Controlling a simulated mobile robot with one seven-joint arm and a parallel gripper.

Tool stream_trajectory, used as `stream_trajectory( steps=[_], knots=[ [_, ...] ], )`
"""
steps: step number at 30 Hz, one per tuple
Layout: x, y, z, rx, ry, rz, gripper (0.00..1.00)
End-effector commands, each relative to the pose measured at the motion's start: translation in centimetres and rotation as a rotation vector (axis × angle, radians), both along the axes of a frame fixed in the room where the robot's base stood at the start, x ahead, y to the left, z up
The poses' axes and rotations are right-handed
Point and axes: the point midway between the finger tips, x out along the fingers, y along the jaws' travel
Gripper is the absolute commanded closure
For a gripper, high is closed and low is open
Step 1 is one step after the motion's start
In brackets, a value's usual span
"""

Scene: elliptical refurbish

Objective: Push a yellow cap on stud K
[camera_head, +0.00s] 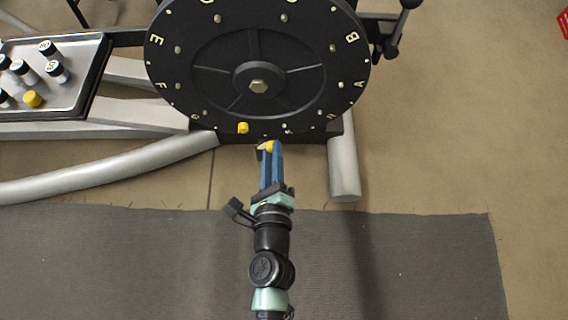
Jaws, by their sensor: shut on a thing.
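My gripper (267,148) is shut on a yellow cap (270,146), just below the lower edge of the black disc. Its blue fingers point up toward the disc. The black disc (210,85) carries small studs and pale letters around its rim. A yellow cap (243,128) sits at the disc's lower rim, a little up and left of my gripper. A bare stud (284,126) shows to the right of it. The lowest letters are too small or partly hidden, so I cannot tell which stud is K.
A tray (88,80) at left holds several black-and-white cylinders and a yellow cap (33,98). Grey frame tubes (110,168) run below it, and another tube (343,165) stands right of my gripper. A dark mat (430,260) covers the near floor.

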Motion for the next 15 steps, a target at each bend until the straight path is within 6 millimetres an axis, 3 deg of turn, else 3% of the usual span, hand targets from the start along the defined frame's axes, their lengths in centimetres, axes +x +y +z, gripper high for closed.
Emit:
stream_trajectory(
  steps=[1,6,15],
  knots=[
    [-0.5,-0.2,-1.4,0.0,-0.012,-0.021,1.0],
    [-1.5,-1.6,-2.6,0.001,-0.053,-0.103,1.0],
    [-1.0,-2.2,-2.5,0.003,-0.072,-0.134,1.0]
  ],
)
